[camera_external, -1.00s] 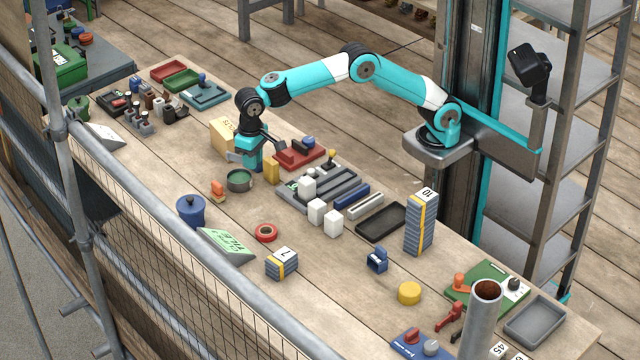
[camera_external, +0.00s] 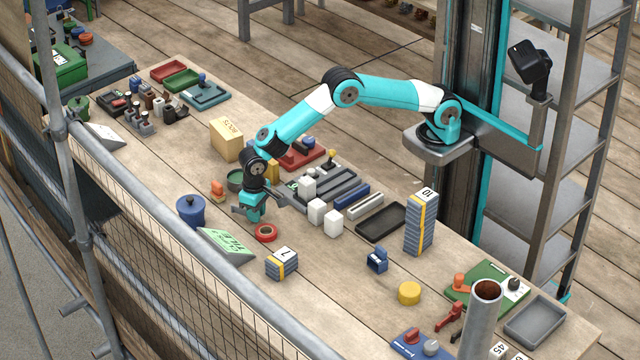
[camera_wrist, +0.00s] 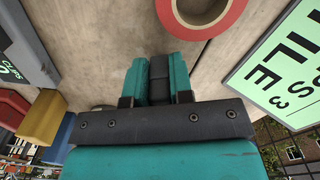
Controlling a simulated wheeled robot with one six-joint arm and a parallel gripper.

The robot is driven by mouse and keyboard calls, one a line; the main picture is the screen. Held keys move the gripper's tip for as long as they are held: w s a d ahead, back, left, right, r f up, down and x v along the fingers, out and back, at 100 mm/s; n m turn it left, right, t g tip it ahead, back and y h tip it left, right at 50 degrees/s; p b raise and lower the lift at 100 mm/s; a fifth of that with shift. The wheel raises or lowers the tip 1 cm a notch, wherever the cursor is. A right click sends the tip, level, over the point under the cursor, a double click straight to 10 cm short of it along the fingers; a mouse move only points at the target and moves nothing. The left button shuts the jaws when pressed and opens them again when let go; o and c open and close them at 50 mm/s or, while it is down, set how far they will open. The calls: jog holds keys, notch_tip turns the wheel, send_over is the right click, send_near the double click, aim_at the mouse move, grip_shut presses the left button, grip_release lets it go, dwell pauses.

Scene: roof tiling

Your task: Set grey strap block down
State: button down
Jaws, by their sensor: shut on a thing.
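My gripper (camera_wrist: 158,72) is shut on a small dark grey block (camera_wrist: 159,82), which shows between the two teal fingers in the wrist view. I take it to be the grey strap block; no strap shows and the fingers hide most of it. In the external view my gripper (camera_external: 249,212) points down low over the left-middle of the bench, just behind the red tape ring (camera_external: 266,232). Whether the block touches the bench cannot be told. The red ring also shows ahead of the fingers in the wrist view (camera_wrist: 176,25).
A green sign (camera_external: 228,243), a blue pot (camera_external: 191,210) and a yellow-strapped stack marked 7 (camera_external: 275,267) stand nearby. White blocks (camera_external: 333,223) and a grey rack (camera_external: 345,180) are to the right. The bench between the stack and the yellow cylinder (camera_external: 409,293) is mostly clear.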

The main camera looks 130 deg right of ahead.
jog(key=shift+f, duration=0.25)
jog(key=shift+f, duration=0.1)
jog(key=c, duration=1)
grip_release()
notch_tip(320, 180, up, 12)
jog(key=shift+f+b, duration=0.15)
jog(key=shift+b, duration=0.55)
jog(key=s+a+r+n, duration=0.3)
jog(key=a+r, duration=0.1)
jog(key=a, duration=0.2)
jog(key=s+a+r+n, duration=0.2)
jog(key=a+r+n, duration=0.1)
jog(key=a, duration=0.4)
jog(key=s+a+r+n+y, duration=0.1)
jog(key=s+a+r+n, duration=0.1)
jog(key=s+a+n, duration=0.4)
jog(key=s+a+r+n+y, duration=0.1)
jog(key=s+a+r+n, duration=0.15)
jog(key=s+a, duration=0.7)
jog(key=s+a+n, duration=0.1)
jog(key=s+n, duration=0.1)
jog(key=s, duration=0.4)
jog(key=s+a+f+n+y, duration=0.1)
jog(key=s+a+n, duration=0.1)
jog(key=s, duration=0.4)
jog(key=s+a+n+y, duration=0.1)
jog(key=s+n, duration=0.1)
jog(key=s, duration=0.4)
jog(key=shift+a+f, duration=0.15)
